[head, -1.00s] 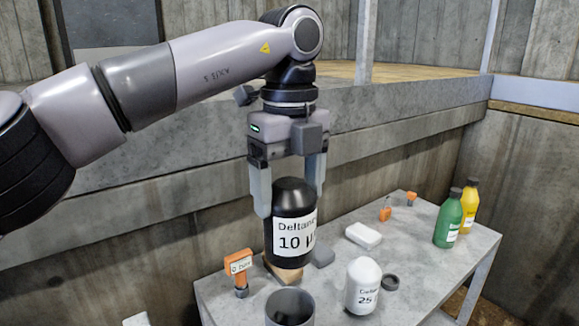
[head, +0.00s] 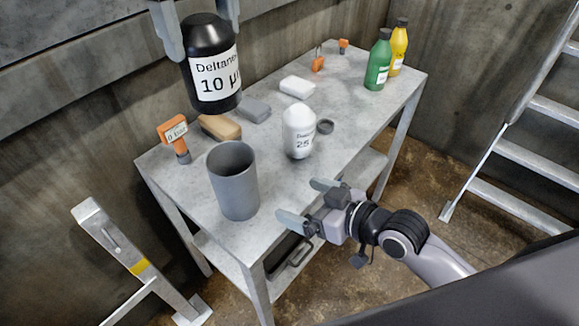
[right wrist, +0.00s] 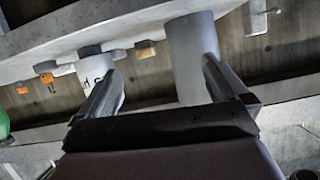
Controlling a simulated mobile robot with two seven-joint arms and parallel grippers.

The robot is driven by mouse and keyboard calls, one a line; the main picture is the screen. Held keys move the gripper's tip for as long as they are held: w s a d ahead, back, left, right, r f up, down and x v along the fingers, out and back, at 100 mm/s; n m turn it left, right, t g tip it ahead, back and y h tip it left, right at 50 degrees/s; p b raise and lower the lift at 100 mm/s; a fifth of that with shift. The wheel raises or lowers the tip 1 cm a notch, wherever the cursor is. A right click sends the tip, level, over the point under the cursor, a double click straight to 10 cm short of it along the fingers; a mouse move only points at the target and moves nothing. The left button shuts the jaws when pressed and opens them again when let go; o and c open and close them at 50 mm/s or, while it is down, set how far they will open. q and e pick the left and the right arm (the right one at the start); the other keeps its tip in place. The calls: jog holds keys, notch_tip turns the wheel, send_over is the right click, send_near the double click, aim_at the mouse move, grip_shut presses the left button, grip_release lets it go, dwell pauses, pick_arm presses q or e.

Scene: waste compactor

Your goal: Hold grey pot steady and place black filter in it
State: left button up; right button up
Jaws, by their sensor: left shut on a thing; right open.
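The black filter (head: 211,75), a bottle-shaped cartridge labelled "Deltane 10 µ", hangs upright in my left gripper (head: 203,42), which is shut on it. It is in the air above the back left of the table, up and left of the pot. The grey pot (head: 233,185) stands upright and open at the table's front left corner; its visible interior looks empty. My right gripper (head: 300,200) is open and empty at the front edge, right of the pot and apart from it. In the right wrist view the pot (right wrist: 192,50) shows beyond the fingers, nearer the right one.
A white filter (head: 299,135) stands right of the pot beside a dark ring (head: 325,126). Green (head: 378,62) and yellow (head: 399,48) bottles stand at the far right.

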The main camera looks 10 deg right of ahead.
notch_tip(320, 180, up, 7)
jog(key=a+n+g+y, duration=0.2)
jog(key=a+n, duration=0.1)
jog(key=n+g, duration=0.1)
send_near(216, 171)
jog(key=shift+y, duration=0.3)
jog(key=x, duration=0.5)
jog(key=shift+d+f, duration=0.15)
jog(key=shift+f, duration=0.1)
jog(key=c, duration=0.7)
pick_arm(q)
notch_tip(216, 171, down, 19)
pick_arm(e)
jog(key=shift+c, duration=0.3)
